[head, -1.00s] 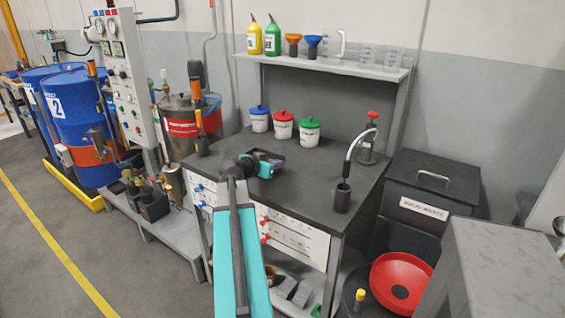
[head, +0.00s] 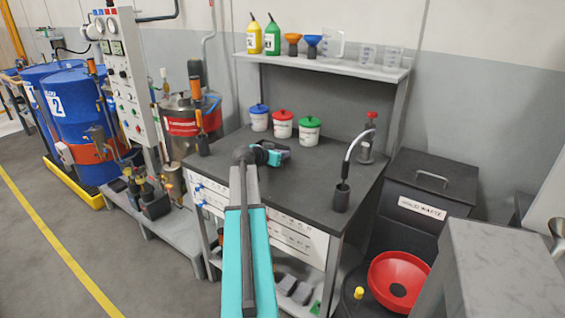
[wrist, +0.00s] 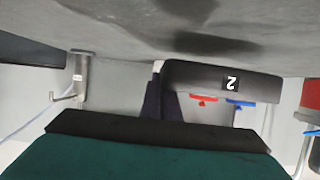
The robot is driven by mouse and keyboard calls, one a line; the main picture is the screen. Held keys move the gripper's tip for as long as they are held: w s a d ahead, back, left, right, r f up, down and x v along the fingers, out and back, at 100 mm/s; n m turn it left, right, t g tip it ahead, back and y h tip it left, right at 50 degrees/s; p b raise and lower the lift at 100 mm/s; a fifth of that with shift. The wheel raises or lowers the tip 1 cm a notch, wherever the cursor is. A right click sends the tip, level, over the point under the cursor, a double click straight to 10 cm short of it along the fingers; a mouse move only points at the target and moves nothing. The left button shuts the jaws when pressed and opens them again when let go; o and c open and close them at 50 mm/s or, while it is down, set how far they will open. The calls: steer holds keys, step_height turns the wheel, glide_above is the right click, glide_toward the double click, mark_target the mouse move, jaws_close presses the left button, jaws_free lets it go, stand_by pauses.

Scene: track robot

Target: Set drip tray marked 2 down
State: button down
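A dark grey drip tray marked 2 (wrist: 195,76) shows in the wrist view, right of centre, with its white-on-black label upside down. A dark finger-like part of my gripper (wrist: 160,97) reaches up to the tray's left end; I cannot tell whether it grips the tray or only overlaps it. The teal and black gripper body fills the bottom of that view. In the head view, my gripper (head: 270,153) appears over the front left of the dark bench (head: 310,182), pointing away. The tray cannot be made out there, and the fingertips are not clear.
Three lidded tubs (head: 283,124) stand at the bench's back. A curved spout (head: 357,155) rises at its right. A blue drum marked 2 (head: 75,110) stands at left. A red funnel (head: 398,282) sits at lower right. Red and blue handles (wrist: 203,99) show beside the tray.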

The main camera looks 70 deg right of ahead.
steer(key=shift+d, duration=0.5)
steer(key=shift+a+f+p, duration=0.1)
steer(key=shift+f+p, duration=0.45)
steer(key=shift+f, duration=1.25)
steer(key=shift+f, duration=0.15)
steer(key=c, duration=2)
jaws_free()
steer(key=shift+r, duration=0.2)
steer(key=b+v, duration=0.2)
steer(key=v, duration=0.9)
steer(key=shift+w+a+r, duration=0.1)
steer(key=shift+a+r, duration=0.1)
steer(key=shift+a, duration=0.15)
steer(key=shift+r, duration=0.1)
